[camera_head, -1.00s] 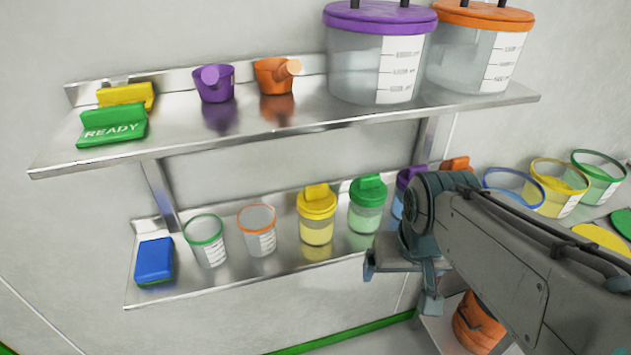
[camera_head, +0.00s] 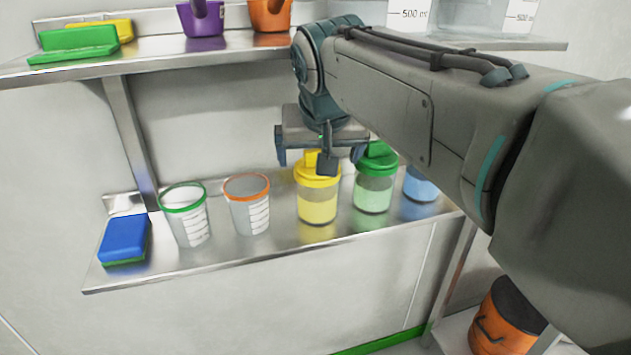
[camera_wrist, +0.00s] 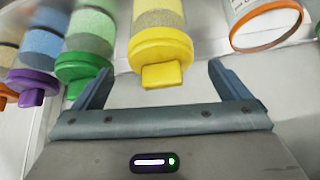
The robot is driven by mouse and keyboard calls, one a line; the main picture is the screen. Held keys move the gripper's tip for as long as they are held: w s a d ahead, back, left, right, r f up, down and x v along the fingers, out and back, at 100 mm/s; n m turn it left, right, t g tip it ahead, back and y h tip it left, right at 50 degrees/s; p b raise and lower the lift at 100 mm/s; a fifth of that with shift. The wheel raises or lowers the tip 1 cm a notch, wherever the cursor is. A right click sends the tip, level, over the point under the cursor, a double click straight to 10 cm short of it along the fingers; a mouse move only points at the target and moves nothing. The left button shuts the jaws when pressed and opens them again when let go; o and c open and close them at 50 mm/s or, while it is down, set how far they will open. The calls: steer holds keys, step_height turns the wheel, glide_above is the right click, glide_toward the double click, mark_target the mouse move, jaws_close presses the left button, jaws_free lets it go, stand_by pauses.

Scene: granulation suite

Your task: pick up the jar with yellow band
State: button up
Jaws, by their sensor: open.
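The jar with the yellow band (camera_head: 317,203) stands upright on the lower shelf. It has a yellow lid with a raised tab and pale yellow contents. My gripper (camera_head: 305,164) is open and empty, above and close to this jar, its fingers overlapping the lid's tab in the head view. In the wrist view, the yellow jar (camera_wrist: 161,45) appears upside down beyond and between the two open fingers of my gripper (camera_wrist: 160,70). I cannot tell exactly how far the fingers are from the lid.
A green-lidded jar (camera_head: 374,188) stands close right of the yellow one, then a blue jar (camera_head: 421,187). To the left are an orange-rimmed cup (camera_head: 248,213), a green-rimmed cup (camera_head: 187,220) and a blue block (camera_head: 125,238). The upper shelf (camera_head: 150,62) runs above.

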mark_target(317, 192)
steer(key=b+x, duration=0.1)
steer(key=x, duration=0.4)
steer(key=shift+f, duration=0.4)
steer(key=c, duration=1.5)
